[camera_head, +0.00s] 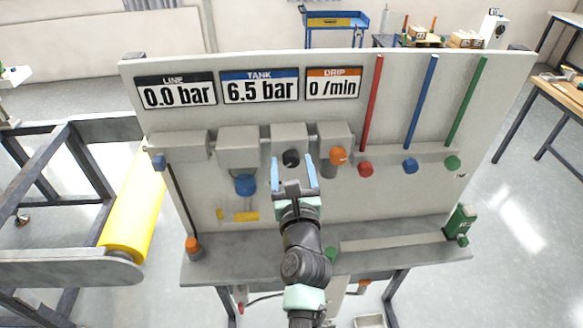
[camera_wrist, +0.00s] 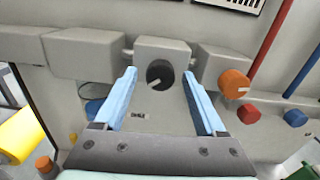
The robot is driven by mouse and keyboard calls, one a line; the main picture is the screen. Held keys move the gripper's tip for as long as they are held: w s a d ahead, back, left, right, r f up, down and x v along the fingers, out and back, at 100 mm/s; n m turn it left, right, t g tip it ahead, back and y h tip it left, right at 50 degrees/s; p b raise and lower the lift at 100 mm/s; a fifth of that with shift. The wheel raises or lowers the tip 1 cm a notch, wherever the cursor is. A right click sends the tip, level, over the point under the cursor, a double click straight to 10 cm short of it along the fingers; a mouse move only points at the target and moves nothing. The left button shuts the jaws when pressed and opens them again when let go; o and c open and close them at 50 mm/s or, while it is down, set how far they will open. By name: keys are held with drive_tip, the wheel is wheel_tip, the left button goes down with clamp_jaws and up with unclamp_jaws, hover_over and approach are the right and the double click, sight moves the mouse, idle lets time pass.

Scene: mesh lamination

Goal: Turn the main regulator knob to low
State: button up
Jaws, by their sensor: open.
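The main regulator knob looks to be the black round knob (camera_head: 291,158) on a grey block at the middle of the panel. It also shows in the wrist view (camera_wrist: 160,75), with a pale pointer line on its face. My gripper (camera_head: 293,172) is open, its two blue fingers (camera_wrist: 165,98) pointing at the panel. In the wrist view the fingers lie to either side of the knob and below it, apart from it. The display panel reads LINE 0.0 bar, TANK 6.5 bar (camera_head: 260,88) and DRIP 0 /min.
An orange knob (camera_head: 338,155) sits just right of the black knob, and a blue knob (camera_head: 245,184) lower left. Red, blue and green tubes (camera_head: 421,103) rise at the right above matching knobs. A green bottle (camera_head: 460,221) stands on the right ledge.

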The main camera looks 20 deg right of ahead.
drive_tip(key=shift+w+d+r, duration=0.1)
drive_tip(key=shift+w+d, duration=0.15)
drive_tip(key=shift+w, duration=0.45)
clamp_jaws()
